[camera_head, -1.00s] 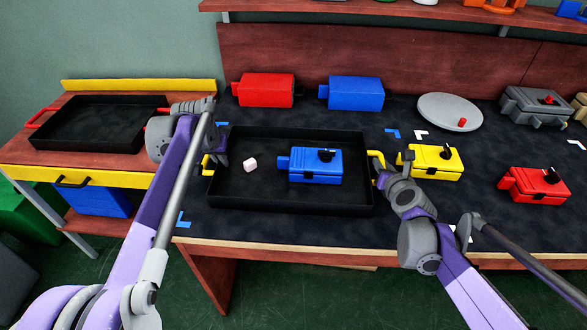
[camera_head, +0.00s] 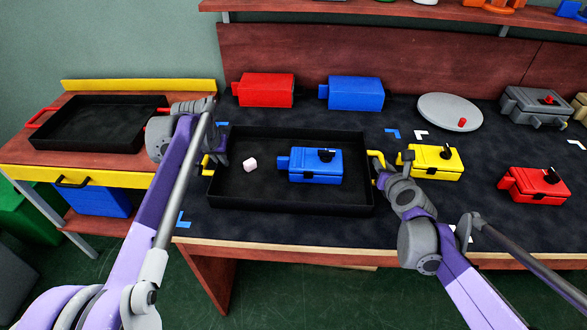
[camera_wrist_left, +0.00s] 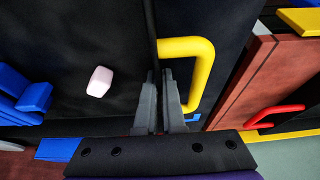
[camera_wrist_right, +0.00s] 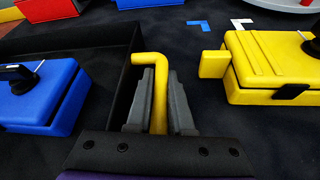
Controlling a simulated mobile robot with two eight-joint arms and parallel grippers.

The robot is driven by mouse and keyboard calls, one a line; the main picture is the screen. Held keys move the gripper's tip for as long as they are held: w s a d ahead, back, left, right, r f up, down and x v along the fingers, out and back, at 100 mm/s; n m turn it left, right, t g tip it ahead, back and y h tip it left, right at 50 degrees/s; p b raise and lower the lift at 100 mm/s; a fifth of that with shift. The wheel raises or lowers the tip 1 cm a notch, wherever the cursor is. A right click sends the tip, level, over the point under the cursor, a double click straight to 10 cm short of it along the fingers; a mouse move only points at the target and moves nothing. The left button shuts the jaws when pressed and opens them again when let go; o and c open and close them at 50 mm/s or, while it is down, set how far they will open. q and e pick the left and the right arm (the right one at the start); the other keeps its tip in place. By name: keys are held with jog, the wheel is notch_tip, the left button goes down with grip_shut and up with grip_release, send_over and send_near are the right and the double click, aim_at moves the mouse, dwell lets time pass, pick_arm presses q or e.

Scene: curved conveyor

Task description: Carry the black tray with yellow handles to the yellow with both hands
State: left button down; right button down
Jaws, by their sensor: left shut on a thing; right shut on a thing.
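The black tray (camera_head: 255,200) with yellow handles lies on the dark workbench top. It holds a blue box with a black knob (camera_head: 316,165) and a small pale pink block (camera_head: 250,164). My left gripper (camera_head: 212,160) is at the tray's left yellow handle; in the left wrist view its fingers (camera_wrist_left: 160,100) are at the tray wall beside the handle (camera_wrist_left: 205,60). My right gripper (camera_head: 380,175) is at the right yellow handle; in the right wrist view its fingers (camera_wrist_right: 160,105) close around the handle (camera_wrist_right: 158,75).
A side table with a yellow edge (camera_head: 140,86) stands at the left, holding another black tray with red handles (camera_head: 100,140). A yellow box (camera_head: 432,162) stands just right of the tray. Red (camera_head: 266,90) and blue (camera_head: 354,93) boxes stand behind it.

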pick_arm(q)
jog(key=shift+r, duration=0.1)
pick_arm(e)
jog(key=shift+r, duration=0.1)
